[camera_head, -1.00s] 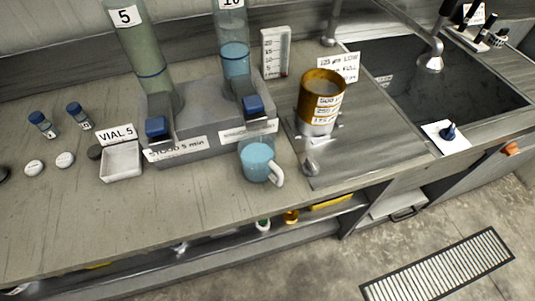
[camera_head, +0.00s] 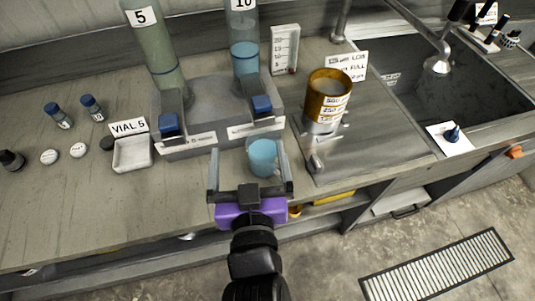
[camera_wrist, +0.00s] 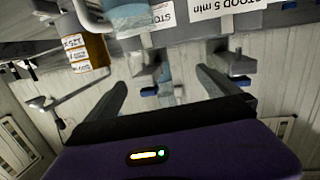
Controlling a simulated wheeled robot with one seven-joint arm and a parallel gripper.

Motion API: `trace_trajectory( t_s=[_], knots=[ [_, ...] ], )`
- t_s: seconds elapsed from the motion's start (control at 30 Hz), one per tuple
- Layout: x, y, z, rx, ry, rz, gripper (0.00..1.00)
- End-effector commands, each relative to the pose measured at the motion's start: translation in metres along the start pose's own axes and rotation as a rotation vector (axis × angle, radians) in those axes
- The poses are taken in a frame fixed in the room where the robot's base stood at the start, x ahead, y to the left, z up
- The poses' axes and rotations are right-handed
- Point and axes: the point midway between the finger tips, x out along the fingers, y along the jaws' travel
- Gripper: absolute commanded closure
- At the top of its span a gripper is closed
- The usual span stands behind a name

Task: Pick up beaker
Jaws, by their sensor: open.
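The beaker (camera_head: 263,158) is a clear cup of blue liquid, upright on the bench near its front edge, in front of the grey two-column stand. My gripper (camera_head: 247,148) has a purple body and two long fingers. In the head view, the fingers are open and spread to either side of the beaker, with the beaker nearer the right finger. I cannot tell whether a finger touches it. The beaker's handle is largely hidden in the head view. In the wrist view, what looks like the beaker (camera_wrist: 130,13) is cut off at the top, beyond the spread fingers (camera_wrist: 161,77).
The stand (camera_head: 205,140) with two tall columns and blue valves is just behind. A rusty labelled can (camera_head: 328,98) stands to the right on a metal plate. A white tray (camera_head: 133,152), caps and vials lie left. A sink (camera_head: 460,90) is at right.

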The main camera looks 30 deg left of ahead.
Motion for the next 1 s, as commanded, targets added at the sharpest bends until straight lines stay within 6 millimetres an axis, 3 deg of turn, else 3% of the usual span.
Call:
trace_trajectory(
  t_s=[0.03,0.13,0.3,0.4,0.57,1.0],
  knots=[
    [0.011,-0.01,-0.008,0.0,-0.018,0.004,0.0],
    [0.026,-0.014,-0.006,0.011,-0.086,0.049,0.0],
    [0.026,0.005,0.031,0.04,-0.223,0.157,0.0],
    [0.022,0.014,0.043,0.064,-0.269,0.2,0.0],
    [0.027,0.019,0.05,0.089,-0.288,0.217,0.0],
    [0.071,0.029,0.067,0.088,-0.287,0.215,0.0]
  ],
)
